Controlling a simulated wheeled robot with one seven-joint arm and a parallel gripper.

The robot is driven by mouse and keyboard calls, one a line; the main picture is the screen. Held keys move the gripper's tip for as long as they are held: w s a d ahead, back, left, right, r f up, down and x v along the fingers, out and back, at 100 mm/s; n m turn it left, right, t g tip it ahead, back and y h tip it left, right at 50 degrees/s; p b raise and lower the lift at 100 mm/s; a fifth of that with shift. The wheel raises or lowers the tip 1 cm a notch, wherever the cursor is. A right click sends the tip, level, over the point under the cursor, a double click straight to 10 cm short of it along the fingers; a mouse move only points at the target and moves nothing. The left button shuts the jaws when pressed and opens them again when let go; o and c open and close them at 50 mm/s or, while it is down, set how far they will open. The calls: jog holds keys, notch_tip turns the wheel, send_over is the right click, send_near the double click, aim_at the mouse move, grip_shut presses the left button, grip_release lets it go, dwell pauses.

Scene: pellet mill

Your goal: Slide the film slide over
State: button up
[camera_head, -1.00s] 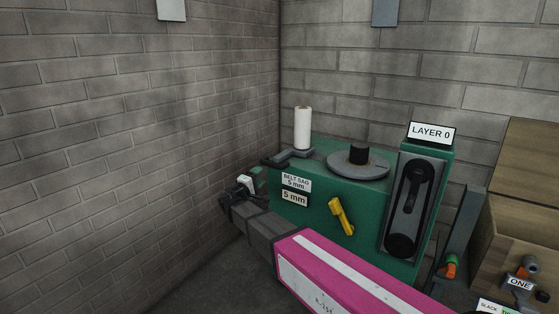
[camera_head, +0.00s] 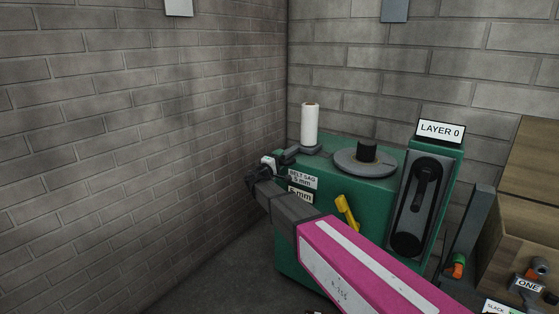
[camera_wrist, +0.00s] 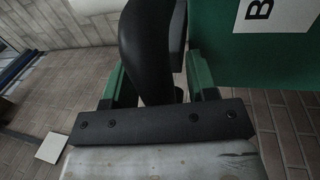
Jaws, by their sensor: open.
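The film slide shows in the head view as an upright white film roll (camera_head: 310,124) on a grey carriage (camera_head: 311,149), at the back left of the green machine's top (camera_head: 337,148). My gripper (camera_head: 270,163) is at the machine's left edge, just left of the carriage and by the BELT SAG label. It is open and hides the carriage's left end, where a dark handle was visible earlier. In the wrist view a black curved piece (camera_wrist: 146,50), probably that handle, stands between the green fingers of my gripper (camera_wrist: 157,85). I cannot tell whether they touch it.
A grey disc with a black hub (camera_head: 365,160) lies right of the roll. A yellow lever (camera_head: 345,210) sits on the front, close to my arm. The LAYER 0 panel (camera_head: 440,131) and wooden boxes (camera_head: 523,220) stand right. The brick wall is left.

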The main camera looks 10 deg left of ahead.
grip_shut()
jog(key=shift+s+d+r, duration=0.1)
jog(key=shift+s+d, duration=0.5)
jog(key=shift+d, duration=0.85)
jog(key=shift+s+d+f, duration=0.1)
jog(key=shift+s+d, duration=0.55)
jog(key=shift+d, duration=0.85)
jog(key=shift+s+d+r, duration=0.1)
jog(key=shift+s+d, duration=0.5)
jog(key=shift+d, duration=0.85)
grip_release()
jog(key=shift+r, duration=0.1)
jog(key=v, duration=1.1)
